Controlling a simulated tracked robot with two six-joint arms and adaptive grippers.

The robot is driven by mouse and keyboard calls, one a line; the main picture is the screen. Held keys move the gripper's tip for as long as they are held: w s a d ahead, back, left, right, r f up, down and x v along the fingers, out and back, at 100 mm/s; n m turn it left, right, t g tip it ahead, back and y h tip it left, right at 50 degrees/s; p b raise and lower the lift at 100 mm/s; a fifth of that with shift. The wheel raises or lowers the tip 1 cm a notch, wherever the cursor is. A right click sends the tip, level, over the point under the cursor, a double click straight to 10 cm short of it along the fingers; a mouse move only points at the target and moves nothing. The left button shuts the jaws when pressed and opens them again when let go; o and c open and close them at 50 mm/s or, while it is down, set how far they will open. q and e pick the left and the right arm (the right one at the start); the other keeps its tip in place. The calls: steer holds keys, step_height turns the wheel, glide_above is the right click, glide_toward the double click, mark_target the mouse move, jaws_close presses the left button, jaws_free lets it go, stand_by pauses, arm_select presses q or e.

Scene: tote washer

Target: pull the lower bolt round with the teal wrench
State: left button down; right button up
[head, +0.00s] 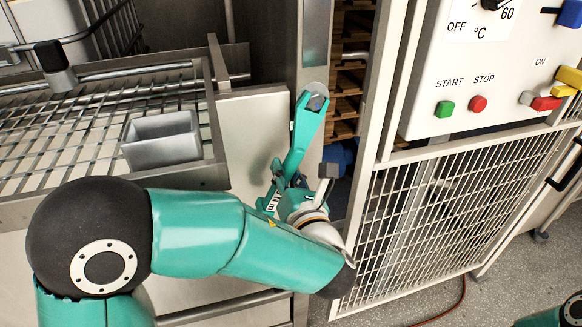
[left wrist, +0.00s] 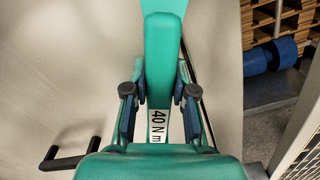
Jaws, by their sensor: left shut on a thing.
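The teal wrench (head: 303,130) reaches up from my left gripper along a steel post. Its far end sits over a small grey bolt head (head: 317,103) in front of a round plate. I cannot tell from here which bolt this is, or how fully the wrench is seated. My left gripper (head: 287,180) is shut on the wrench's handle. In the left wrist view, its two dark blue fingers (left wrist: 159,97) flank the teal wrench (left wrist: 165,50), above a white "40 N m" label. The wrench's bolt end is out of that view. My right gripper is not in view.
A white mesh guard (head: 445,215) and a control panel (head: 470,75) stand right of the wrench. A wire rack (head: 60,130) with a grey box (head: 162,140) lies left. Wooden slats (head: 347,95) are stacked behind.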

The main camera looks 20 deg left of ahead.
arm_select(q)
steer(key=shift+r, duration=0.1)
steer(key=shift+s+a+r+m+p, duration=0.4)
steer(key=shift+a+r+m+p, duration=0.15)
steer(key=shift+p, duration=0.65)
steer(key=shift+s+a+m, duration=0.1)
steer(key=shift+a+m, duration=0.1)
steer(key=shift+m, duration=0.05)
steer(key=shift+s+a+p, duration=0.1)
steer(key=shift+p, duration=0.2)
steer(key=shift+f, duration=0.1)
steer(key=shift+s+a+r+m+p, duration=0.2)
steer(key=shift+a+r+m+p, duration=0.3)
steer(key=shift+p, duration=0.45)
steer(key=shift+s+a+r+m+p, duration=0.3)
steer(key=shift+m+p, duration=0.2)
steer(key=shift+p, duration=0.15)
